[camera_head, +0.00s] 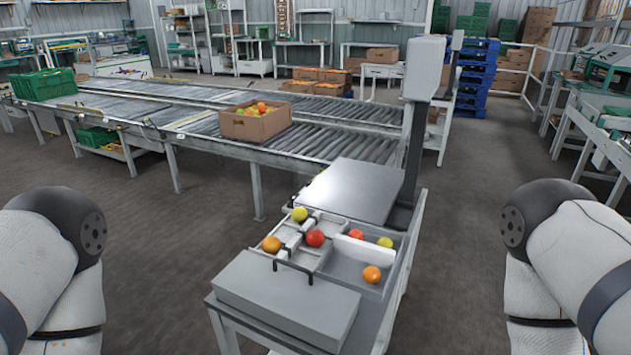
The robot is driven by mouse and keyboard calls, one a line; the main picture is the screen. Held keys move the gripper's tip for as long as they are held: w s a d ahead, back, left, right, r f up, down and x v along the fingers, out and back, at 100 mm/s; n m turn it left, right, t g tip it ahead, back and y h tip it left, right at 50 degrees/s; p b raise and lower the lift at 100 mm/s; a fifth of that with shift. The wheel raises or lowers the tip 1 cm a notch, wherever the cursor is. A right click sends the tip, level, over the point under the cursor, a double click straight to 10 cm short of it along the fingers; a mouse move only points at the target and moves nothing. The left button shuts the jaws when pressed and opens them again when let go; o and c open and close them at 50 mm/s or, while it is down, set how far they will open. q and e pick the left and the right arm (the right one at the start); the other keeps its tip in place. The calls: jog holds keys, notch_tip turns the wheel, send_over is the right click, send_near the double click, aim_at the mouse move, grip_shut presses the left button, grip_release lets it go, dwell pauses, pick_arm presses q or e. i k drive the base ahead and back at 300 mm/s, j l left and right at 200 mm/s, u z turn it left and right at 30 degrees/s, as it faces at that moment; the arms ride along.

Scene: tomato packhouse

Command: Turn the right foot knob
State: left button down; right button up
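A bench scale with a flat grey metal plate (360,188) stands on the far part of a narrow grey work stand. Its post (416,150) rises at the plate's right and carries a light grey display head (424,68), seen from its back or side. I cannot make out any foot knob; the underside of the scale is hidden or too small to tell. My two arms show only as upper links at the left and right picture edges, and neither gripper is in view.
Nearer than the plate, a grey sectioned tray (376,291) holds several tomatoes, with a closed grey box (287,296) in front. A roller conveyor (340,143) behind carries a cardboard box (255,124) of tomatoes. The floor (190,240) left of the stand is clear.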

aim_at(293, 196)
jog(key=i+j+z, duration=0.3)
jog(key=i+j, duration=0.2)
jog(key=j, duration=0.2)
jog(key=i+j+z, duration=0.15)
jog(key=j, duration=0.35)
jog(key=k+j+z, duration=0.15)
jog(key=j, duration=0.25)
jog(key=k+j, duration=0.1)
jog(key=j, duration=0.25)
jog(key=j+z, duration=0.15)
jog(key=j, duration=0.2)
jog(key=j+z, duration=0.2)
jog(key=z, duration=0.25)
jog(key=j+z, duration=0.25)
jog(key=z, duration=0.2)
jog(key=j+z, duration=0.25)
jog(key=z, duration=0.2)
jog(key=j+z, duration=0.2)
jog(key=z, duration=0.25)
jog(key=i+j+z, duration=0.15)
jog(key=j+z, duration=0.25)
jog(key=j, duration=0.25)
jog(key=j+z, duration=0.35)
jog(key=j, duration=0.3)
jog(key=j+u, duration=0.4)
jog(key=i+j+u, duration=0.15)
jog(key=j+u, duration=0.2)
jog(key=i+j+u, duration=0.15)
jog(key=j+u, duration=0.25)
jog(key=l, duration=0.1)
